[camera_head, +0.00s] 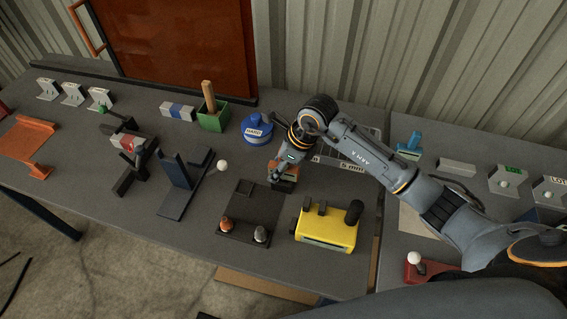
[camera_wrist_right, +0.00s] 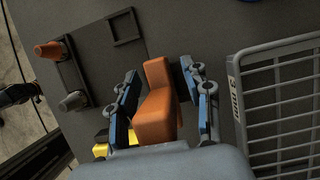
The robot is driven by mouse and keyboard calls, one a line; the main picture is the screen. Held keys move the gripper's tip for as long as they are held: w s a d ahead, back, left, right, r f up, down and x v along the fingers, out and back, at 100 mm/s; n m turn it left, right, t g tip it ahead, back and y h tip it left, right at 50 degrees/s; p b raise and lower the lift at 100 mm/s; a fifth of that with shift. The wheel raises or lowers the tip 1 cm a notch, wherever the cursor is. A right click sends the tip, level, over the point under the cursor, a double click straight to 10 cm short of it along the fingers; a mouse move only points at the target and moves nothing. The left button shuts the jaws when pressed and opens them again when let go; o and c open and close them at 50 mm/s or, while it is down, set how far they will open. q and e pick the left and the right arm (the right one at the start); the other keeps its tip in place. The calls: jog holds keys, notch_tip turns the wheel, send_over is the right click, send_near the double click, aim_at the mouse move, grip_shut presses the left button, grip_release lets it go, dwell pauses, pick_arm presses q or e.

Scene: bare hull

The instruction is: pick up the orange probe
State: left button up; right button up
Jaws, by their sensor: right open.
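The orange probe (camera_head: 288,170) is a blocky orange piece, mostly hidden under my right gripper (camera_head: 280,181) in the head view. In the right wrist view the probe (camera_wrist_right: 157,115) has a wide near part and a narrower raised far part. There my right gripper (camera_wrist_right: 163,92) is open, with one blue-padded finger on each side of the probe. Gaps show between the probe and both fingers, the one on the right being clear. My left gripper is not in view.
A dark tray (camera_head: 262,202) with an orange-brown knob (camera_head: 226,224) and a grey knob (camera_head: 261,234) lies nearby. A yellow box (camera_head: 327,228) stands right of the tray. A grey wire rack (camera_wrist_right: 280,112) is close beside the right finger. A blue round container (camera_head: 257,130) stands behind.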

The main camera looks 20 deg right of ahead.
jog(key=shift+f, duration=0.2)
grip_shut()
jog(key=shift+w+r+b, duration=0.1)
jog(key=shift+r+b, duration=0.35)
jog(key=shift+b, duration=0.05)
notch_tip(320, 180, up, 2)
jog(key=shift+b, duration=0.8)
jog(key=s+r+b, duration=0.4)
jog(key=s+r, duration=0.6)
jog(key=s, duration=0.4)
jog(key=shift+d, duration=0.35)
